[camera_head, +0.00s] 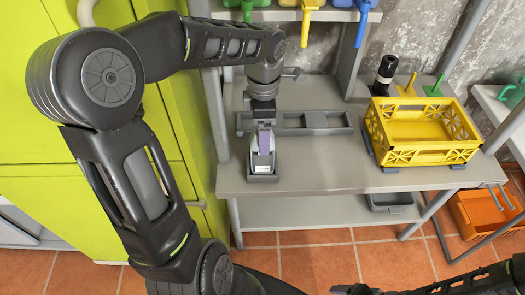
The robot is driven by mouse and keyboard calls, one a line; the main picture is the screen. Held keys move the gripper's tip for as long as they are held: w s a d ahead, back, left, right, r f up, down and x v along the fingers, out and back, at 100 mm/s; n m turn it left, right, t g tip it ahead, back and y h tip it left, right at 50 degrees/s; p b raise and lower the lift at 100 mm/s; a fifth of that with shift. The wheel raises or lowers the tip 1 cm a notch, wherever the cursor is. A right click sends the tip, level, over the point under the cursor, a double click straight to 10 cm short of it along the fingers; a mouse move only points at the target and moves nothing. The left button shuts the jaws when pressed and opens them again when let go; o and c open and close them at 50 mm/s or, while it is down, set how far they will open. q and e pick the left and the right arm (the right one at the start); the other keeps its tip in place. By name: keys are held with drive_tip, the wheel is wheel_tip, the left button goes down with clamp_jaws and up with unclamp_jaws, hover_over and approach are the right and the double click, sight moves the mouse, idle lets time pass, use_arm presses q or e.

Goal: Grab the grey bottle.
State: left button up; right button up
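A small pale grey-white bottle-like item with a purple side (263,160) stands in a small grey holder (262,178) near the front left edge of the grey table. My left arm reaches in from the left and over it. My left gripper (264,132) points down right at the top of this item. Whether its fingers are closed on the item is too small to tell. A dark bottle (384,77) stands upright at the back right of the table. My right gripper (346,289) is low at the bottom edge, partly cut off, away from the table.
A yellow crate (425,157) stands on the table's right side. A long grey rack (312,122) lies behind the item. Colored tools hang from the shelf above. A green cabinet (190,130) stands close on the left. An orange bin (485,215) is at the right. The table's front middle is clear.

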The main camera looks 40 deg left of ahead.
use_arm(q)
drive_tip(key=shift+f, duration=0.2)
drive_tip(key=p, duration=0.2)
hover_over(260, 165)
drive_tip(key=w+a, duration=0.1)
drive_tip(key=w, duration=0.2)
drive_tip(key=shift+f, duration=2.6)
drive_tip(key=shift+a, duration=0.15)
drive_tip(key=c, duration=1.7)
